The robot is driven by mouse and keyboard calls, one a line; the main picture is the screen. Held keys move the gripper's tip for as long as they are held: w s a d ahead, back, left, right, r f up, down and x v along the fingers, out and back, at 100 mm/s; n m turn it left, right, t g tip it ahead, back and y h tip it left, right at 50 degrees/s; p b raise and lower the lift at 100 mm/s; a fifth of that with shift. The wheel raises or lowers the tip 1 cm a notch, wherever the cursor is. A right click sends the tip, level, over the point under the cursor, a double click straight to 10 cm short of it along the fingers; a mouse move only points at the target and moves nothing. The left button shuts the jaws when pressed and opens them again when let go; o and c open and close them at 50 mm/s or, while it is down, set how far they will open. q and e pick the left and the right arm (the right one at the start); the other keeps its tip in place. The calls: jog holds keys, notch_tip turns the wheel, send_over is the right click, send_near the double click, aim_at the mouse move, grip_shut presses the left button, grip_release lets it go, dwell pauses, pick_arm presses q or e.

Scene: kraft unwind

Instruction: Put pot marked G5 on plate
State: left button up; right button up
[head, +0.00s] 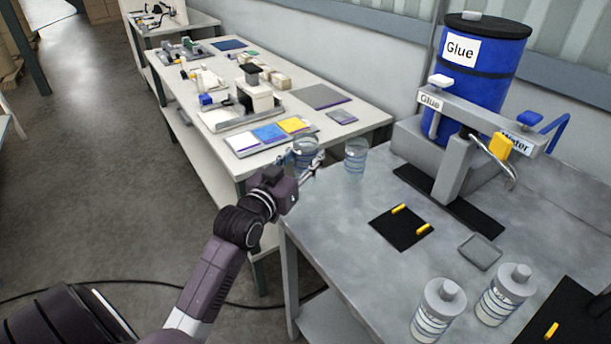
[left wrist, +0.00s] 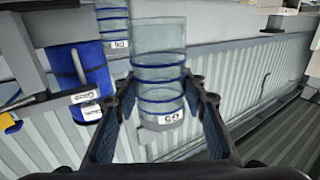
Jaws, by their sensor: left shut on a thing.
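My left gripper (head: 309,170) is shut on a clear pot with blue rings (head: 305,150), over the gap between the two tables. In the left wrist view, the fingers (left wrist: 161,88) are on both sides of this pot (left wrist: 160,72), whose label appears upside down and seems to read G5. A second clear pot with blue rings (head: 355,160) stands on the near bench's far left corner. It also shows in the left wrist view (left wrist: 113,22). A small grey square plate (head: 480,251) lies on the bench, apart from the gripper. My right gripper is not in view.
A black mat with yellow bars (head: 402,228) lies left of the plate. The blue Glue drum (head: 482,80) and grey dispenser (head: 455,170) stand behind. Two white-capped bottles (head: 438,309) (head: 505,294) stand in front. The left table (head: 350,102) holds several items.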

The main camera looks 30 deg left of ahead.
pick_arm(q)
jog(key=shift+f+p, duration=0.3)
jog(key=shift+f, duration=2.55)
jog(key=shift+f, duration=0.1)
jog(key=shift+f, duration=0.15)
jog(key=o, duration=1.2)
